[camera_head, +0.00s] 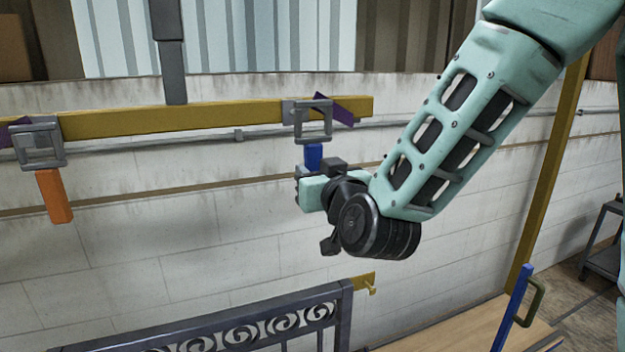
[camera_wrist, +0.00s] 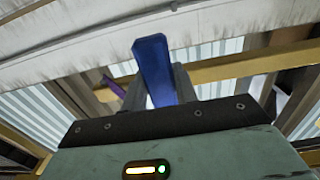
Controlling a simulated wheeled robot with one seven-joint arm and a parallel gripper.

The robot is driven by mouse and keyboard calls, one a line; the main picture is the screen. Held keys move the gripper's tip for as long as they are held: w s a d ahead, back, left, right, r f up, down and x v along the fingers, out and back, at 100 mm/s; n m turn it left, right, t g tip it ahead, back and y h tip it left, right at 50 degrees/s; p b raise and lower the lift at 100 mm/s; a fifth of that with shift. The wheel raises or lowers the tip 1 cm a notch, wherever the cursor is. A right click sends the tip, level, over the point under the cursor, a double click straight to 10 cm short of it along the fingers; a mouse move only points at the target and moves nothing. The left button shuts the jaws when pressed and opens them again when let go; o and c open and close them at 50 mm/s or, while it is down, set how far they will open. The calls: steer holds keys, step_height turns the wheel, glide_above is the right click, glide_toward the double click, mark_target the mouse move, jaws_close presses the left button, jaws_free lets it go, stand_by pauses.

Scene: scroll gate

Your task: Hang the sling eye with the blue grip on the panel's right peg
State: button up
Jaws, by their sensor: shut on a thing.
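The sling eye with the blue grip is a grey square ring (camera_head: 328,122) at the right end of a yellow beam, with a blue grip (camera_head: 314,156) below it. My gripper (camera_head: 311,178) is shut on the blue grip from below. The wrist view shows the blue grip (camera_wrist: 154,68) between my fingers. Whether the ring still bears on the beam cannot be told. The panel, a dark scrollwork gate (camera_head: 345,318), stands lower in the head view. Its right peg (camera_head: 371,288) is yellow and sticks out at its top right corner, below my gripper. The left peg is not in view.
The yellow beam (camera_head: 190,116) hangs from a grey post (camera_head: 173,70). A second grey ring (camera_head: 40,140) with an orange grip (camera_head: 54,196) is at its left. A wooden bench top (camera_head: 460,325) and a blue post (camera_head: 514,305) stand right of the panel. A pale wall lies behind.

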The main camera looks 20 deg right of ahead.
steer(key=shift+s+b, duration=1.95)
steer(key=shift+b, duration=1.15)
steer(key=shift+f, duration=0.1)
